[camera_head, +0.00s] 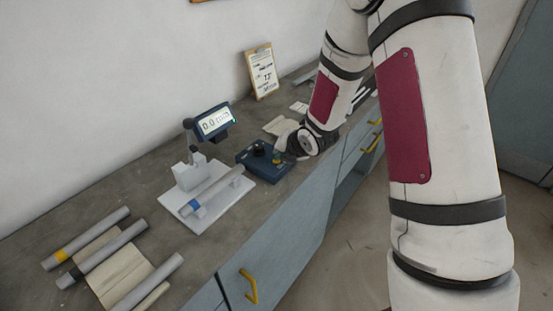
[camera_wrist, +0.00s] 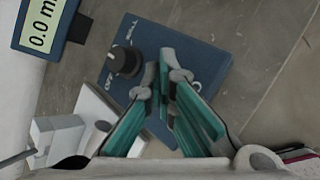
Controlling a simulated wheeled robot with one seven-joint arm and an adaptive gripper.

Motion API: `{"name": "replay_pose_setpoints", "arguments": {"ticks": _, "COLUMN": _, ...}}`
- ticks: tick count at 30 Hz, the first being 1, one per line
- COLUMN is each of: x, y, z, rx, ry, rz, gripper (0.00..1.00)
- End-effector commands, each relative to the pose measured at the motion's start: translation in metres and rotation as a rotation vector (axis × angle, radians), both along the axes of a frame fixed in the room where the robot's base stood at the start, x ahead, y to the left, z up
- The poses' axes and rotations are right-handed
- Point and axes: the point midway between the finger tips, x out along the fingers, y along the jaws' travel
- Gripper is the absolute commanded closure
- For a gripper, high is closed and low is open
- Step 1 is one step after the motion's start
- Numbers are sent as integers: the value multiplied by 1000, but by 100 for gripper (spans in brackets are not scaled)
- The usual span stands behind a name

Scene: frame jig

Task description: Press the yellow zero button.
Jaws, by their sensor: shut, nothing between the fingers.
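A dark blue control box (camera_head: 264,167) sits on the grey bench beside the measuring stand. It has a black knob (camera_head: 258,149) and a small yellowish spot, likely the yellow zero button (camera_head: 277,159), partly covered by my gripper. In the wrist view, the box (camera_wrist: 206,66) and the knob (camera_wrist: 124,62) show, but the yellow button is hidden behind the fingers. My gripper (camera_wrist: 167,72) is shut and empty, its fingertips over the box to the right of the knob. I cannot tell whether they touch the button.
A display (camera_head: 214,121) reading about 0.0 stands behind a white stand (camera_head: 181,212) holding a blue-banded tube (camera_head: 211,191). Several grey tubes (camera_head: 103,252) lie front left. A clipboard (camera_head: 262,71) leans on the wall. The bench edge runs right of the box.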

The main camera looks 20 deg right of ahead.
Motion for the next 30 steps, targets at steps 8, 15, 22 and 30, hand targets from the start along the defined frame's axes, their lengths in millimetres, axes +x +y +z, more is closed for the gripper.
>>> {"name": "replay_pose_setpoints", "arguments": {"ticks": 8, "x": -1, "y": 0, "z": 6, "rx": 0, "ry": 1, "rz": 1, "gripper": 100}}
{"name": "replay_pose_setpoints", "arguments": {"ticks": 15, "x": -1, "y": 0, "z": 17, "rx": 0, "ry": 1, "rz": 0, "gripper": 100}}
{"name": "replay_pose_setpoints", "arguments": {"ticks": 22, "x": 0, "y": 0, "z": 17, "rx": 0, "ry": 1, "rz": 0, "gripper": 100}}
{"name": "replay_pose_setpoints", "arguments": {"ticks": 30, "x": -1, "y": 0, "z": 31, "rx": -1, "ry": -2, "rz": 1, "gripper": 100}}
